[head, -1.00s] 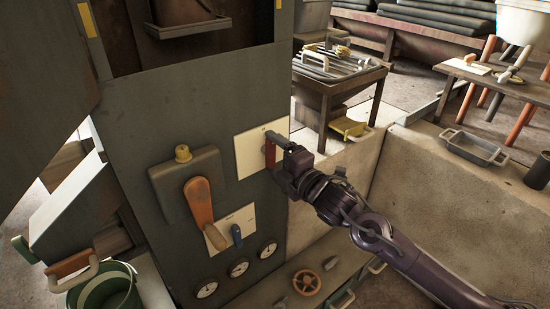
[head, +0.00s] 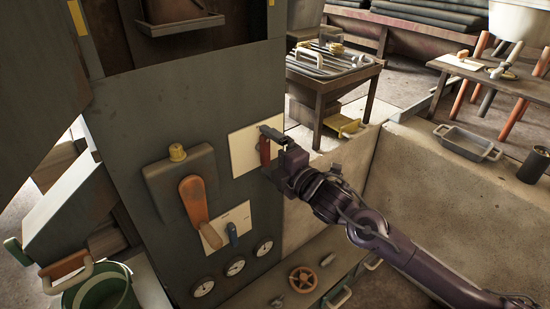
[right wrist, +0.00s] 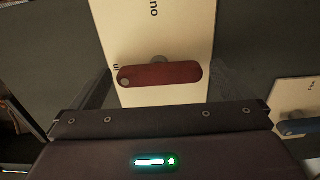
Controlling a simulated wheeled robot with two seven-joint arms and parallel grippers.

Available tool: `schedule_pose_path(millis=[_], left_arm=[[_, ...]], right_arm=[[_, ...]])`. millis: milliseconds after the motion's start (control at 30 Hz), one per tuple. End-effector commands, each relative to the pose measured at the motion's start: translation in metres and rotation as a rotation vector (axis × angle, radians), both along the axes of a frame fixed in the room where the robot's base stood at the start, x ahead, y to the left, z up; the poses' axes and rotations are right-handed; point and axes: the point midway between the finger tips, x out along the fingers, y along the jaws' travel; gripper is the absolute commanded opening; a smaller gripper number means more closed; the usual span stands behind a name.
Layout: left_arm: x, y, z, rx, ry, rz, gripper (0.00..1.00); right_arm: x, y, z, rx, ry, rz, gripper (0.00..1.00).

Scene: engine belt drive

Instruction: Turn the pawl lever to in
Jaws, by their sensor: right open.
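The red lever (head: 265,151) stands upright on a pale plate (head: 241,152) on the grey panel. In the right wrist view the red lever (right wrist: 165,74) lies crosswise on the plate (right wrist: 185,25), near a small label that seems to read "in"; a second label at the top is partly cut off. My right gripper (head: 276,147) is open at the lever, with a dark finger showing near the lever's top. Its fingers show dimly on both sides of the lever in the right wrist view. I cannot tell whether they touch it. My left gripper is out of view.
An orange lever (head: 197,207) on a grey box and a small blue lever (head: 232,233) sit left of and below the red lever. Several gauges (head: 235,266) and an orange handwheel (head: 303,279) are lower down. A concrete wall (head: 430,200) stands right of the panel.

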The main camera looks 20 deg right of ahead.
Motion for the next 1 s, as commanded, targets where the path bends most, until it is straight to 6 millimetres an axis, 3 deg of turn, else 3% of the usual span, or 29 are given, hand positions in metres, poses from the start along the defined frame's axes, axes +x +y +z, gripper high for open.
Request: schedule_pose_path(millis=[500, 1000], left_arm=[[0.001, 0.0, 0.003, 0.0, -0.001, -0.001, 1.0], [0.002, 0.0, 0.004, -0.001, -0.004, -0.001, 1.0]], right_arm=[[-0.062, -0.023, -0.002, -0.003, 0.002, 0.0, 1.0], [-0.071, -0.025, 0.0, -0.001, 0.0, 0.001, 1.0]])
